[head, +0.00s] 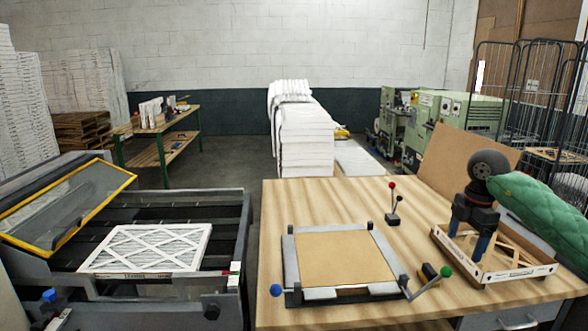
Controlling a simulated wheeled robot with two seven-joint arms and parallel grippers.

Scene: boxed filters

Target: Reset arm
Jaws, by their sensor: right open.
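My right arm comes in from the right in a green padded sleeve. My right gripper (468,238) points down, with its blue-tipped fingers apart. It is over a white-edged frame with tan lattice strips (515,272) at the right of the wooden table (400,215). The fingertips overlap the frame's left part in the picture; I cannot tell whether they touch it. Nothing shows clearly held between them. My left gripper is not in view.
A fixture with a tan board (343,258) and ball-ended levers (445,271) is mid-table. A small red-knobbed lever (392,205) stands behind it. At left, a white boxed filter (150,247) lies in a machine with a yellow-framed lid (70,215). A brown panel (465,165) leans at the back right.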

